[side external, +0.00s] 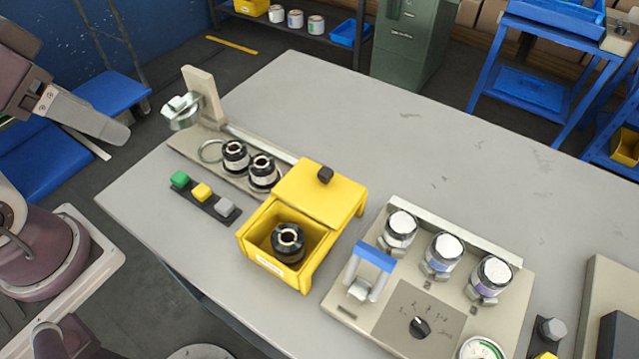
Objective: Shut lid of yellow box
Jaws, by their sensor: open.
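The yellow box (252,245) stands near the middle of the table in the side external view. Its yellow lid (315,193), with a black knob (325,174), covers the back part. The front part is uncovered, and a black ring-shaped part (288,243) sits inside it. My gripper (118,134) is at the upper left, away from the box and near the table's left side. It is open, and nothing shows in it. One grey finger shows clearly; the other cannot be made out.
Left of the box are a strip with green, yellow and grey buttons (203,198) and a stand holding two black rings (248,163). To the right is a beige panel (385,318) with a blue handle (376,256), several silver-topped cylinders and a dial. The table's back right (430,140) is clear.

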